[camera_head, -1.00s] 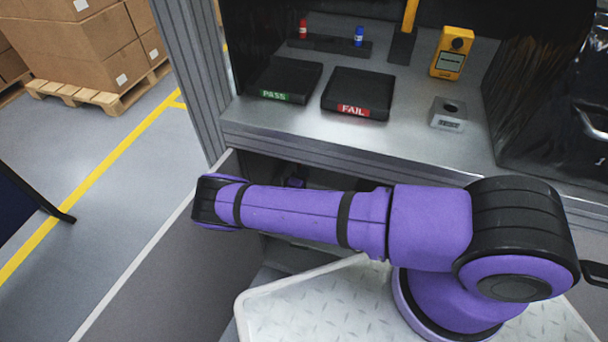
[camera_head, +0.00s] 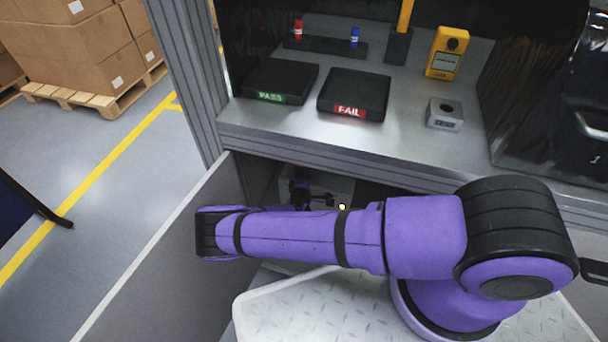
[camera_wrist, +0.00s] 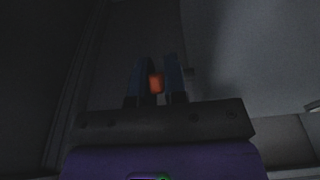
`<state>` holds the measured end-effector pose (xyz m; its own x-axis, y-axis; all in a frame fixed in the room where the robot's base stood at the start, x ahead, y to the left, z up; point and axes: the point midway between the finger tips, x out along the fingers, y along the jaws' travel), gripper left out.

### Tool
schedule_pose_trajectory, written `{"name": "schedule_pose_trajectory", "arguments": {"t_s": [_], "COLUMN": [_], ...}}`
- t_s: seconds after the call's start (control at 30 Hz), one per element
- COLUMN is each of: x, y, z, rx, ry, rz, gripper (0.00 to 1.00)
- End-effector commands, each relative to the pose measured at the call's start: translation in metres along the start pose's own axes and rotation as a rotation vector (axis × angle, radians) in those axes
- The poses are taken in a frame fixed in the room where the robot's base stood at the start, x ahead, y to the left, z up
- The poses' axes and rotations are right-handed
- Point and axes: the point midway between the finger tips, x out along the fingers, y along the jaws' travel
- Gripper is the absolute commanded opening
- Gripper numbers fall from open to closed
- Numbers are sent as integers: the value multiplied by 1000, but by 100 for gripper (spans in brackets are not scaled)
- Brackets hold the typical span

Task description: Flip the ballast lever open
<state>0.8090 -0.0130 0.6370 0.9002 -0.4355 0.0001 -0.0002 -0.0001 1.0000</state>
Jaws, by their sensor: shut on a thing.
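In the wrist view, my gripper (camera_wrist: 156,66) has its two blue-grey fingers close about a small orange piece (camera_wrist: 156,83). The orange piece looks like the grip of the ballast lever; the rest of the lever is too dark to make out. In the head view, my gripper (camera_head: 322,198) is inside the dark opening below the worktop, partly hidden behind my purple arm. A small bright yellowish spot (camera_head: 342,207) shows just right of it.
The worktop (camera_head: 410,130) above the opening carries a PASS tray (camera_head: 281,80), a FAIL tray (camera_head: 354,93), a yellow meter (camera_head: 447,52) and a small grey block (camera_head: 444,114). An open grey door panel (camera_head: 165,245) stands left of the opening.

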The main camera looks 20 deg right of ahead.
Motion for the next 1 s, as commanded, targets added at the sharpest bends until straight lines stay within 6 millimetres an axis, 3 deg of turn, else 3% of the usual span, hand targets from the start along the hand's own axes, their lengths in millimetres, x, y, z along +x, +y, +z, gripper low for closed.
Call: {"name": "schedule_pose_trajectory", "arguments": {"t_s": [0.03, 0.13, 0.43, 0.57, 1.0], "x": [0, 0, -1, -10, -86], "y": [-1, 0, 0, 0, 0], "z": [0, 0, 0, -1, 0], "rx": [1, 0, 0, 1, 0], "ry": [-1, -1, -1, 0, 0], "rz": [-1, -1, 0, -1, -2], "gripper": [15, 38, 38, 38, 38]}}
